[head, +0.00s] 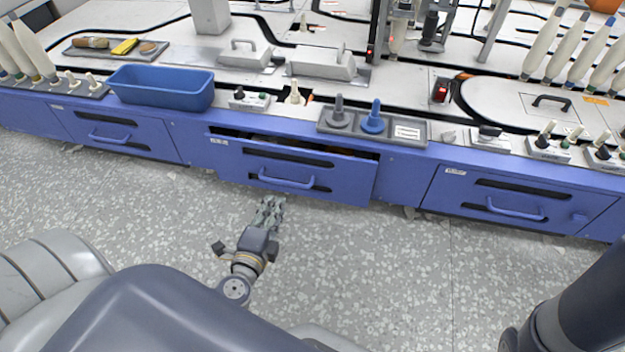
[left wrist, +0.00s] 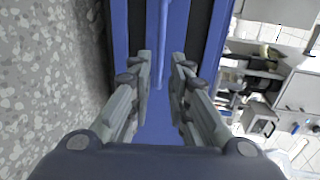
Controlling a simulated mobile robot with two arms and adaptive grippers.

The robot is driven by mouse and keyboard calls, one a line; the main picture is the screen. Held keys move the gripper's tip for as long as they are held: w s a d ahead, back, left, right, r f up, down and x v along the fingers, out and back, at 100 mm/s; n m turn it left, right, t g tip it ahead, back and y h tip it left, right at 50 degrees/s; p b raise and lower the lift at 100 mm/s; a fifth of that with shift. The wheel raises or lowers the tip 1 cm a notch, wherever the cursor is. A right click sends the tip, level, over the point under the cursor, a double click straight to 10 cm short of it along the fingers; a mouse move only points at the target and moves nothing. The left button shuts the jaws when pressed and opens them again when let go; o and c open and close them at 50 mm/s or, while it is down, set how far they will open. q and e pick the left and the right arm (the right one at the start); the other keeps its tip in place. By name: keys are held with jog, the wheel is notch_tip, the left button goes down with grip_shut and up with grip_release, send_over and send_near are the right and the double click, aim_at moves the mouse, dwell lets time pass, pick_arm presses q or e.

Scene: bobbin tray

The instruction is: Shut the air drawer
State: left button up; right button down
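The middle blue drawer (head: 345,182) is pulled partly out from the bench front, with a dark gap along its top edge. Its label is too small to read, so I cannot confirm it as the air drawer. Its bar handle (head: 287,181) is on the front. My left gripper (head: 270,203) is low in front of this drawer, left of its handle in the head view. Contact cannot be told. My right gripper is not in view.
The left drawer (head: 110,134) and right drawer (head: 530,199) look flush with the bench. A blue bin (head: 160,88) and a grey tray with two pegs (head: 420,141) are on the worktop near its edge. The speckled floor (head: 370,260) in front is clear.

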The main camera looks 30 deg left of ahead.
aim_at(284, 181)
pick_arm(q)
jog(key=b+x, duration=0.4)
jog(key=x, duration=0.6)
jog(key=shift+w+a+f, duration=0.1)
jog(key=shift+w, duration=0.15)
grip_shut()
